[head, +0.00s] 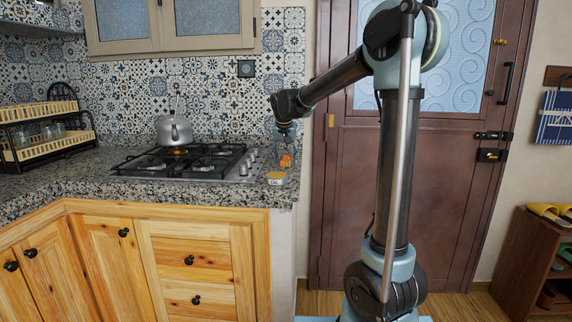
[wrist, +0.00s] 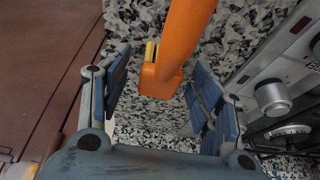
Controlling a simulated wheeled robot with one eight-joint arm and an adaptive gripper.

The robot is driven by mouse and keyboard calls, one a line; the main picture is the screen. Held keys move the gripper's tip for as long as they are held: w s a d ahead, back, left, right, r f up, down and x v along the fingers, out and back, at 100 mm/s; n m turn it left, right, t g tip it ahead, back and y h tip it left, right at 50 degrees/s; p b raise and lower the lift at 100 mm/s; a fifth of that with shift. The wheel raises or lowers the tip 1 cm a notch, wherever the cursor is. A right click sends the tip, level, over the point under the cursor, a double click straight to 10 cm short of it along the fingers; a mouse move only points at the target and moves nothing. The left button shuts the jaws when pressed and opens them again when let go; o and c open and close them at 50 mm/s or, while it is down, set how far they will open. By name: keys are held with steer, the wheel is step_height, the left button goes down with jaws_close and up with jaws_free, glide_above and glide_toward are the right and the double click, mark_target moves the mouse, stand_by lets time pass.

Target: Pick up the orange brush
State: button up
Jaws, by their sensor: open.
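The orange brush (wrist: 180,45) shows large in the wrist view, its orange body running from the top edge down to a blocky end with a yellow and dark edge. It lies between the two blue-padded fingers of my gripper (wrist: 160,75), which are spread apart with a visible gap on both sides. In the head view my gripper (head: 285,140) points down over the right end of the counter, and the brush shows small and orange (head: 286,160) just below it. The fingers partly cover the brush there, and its lower part is hard to make out.
The gas stove (head: 190,162) with a kettle (head: 174,129) is just left. A dish rack (head: 45,130) stands far left. A brown door (head: 345,190) is behind my arm.

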steer(key=shift+w+f, duration=0.1)
steer(key=shift+f, duration=0.15)
jaws_close()
step_height(320, 180, up, 9)
steer(key=shift+r, duration=0.1)
steer(key=shift+w+r, duration=0.2)
steer(key=shift+w+r+x, duration=0.15)
steer(key=shift+w+x, duration=0.2)
steer(key=shift+x, duration=1.3)
steer(key=shift+w+r+x, duration=0.15)
steer(key=shift+w+x, duration=0.2)
steer(key=shift+x, duration=1.3)
steer(key=shift+w+r+x, duration=0.1)
steer(key=shift+w+x, duration=0.25)
steer(key=shift+x, duration=1.35)
steer(key=shift+f, duration=0.5)
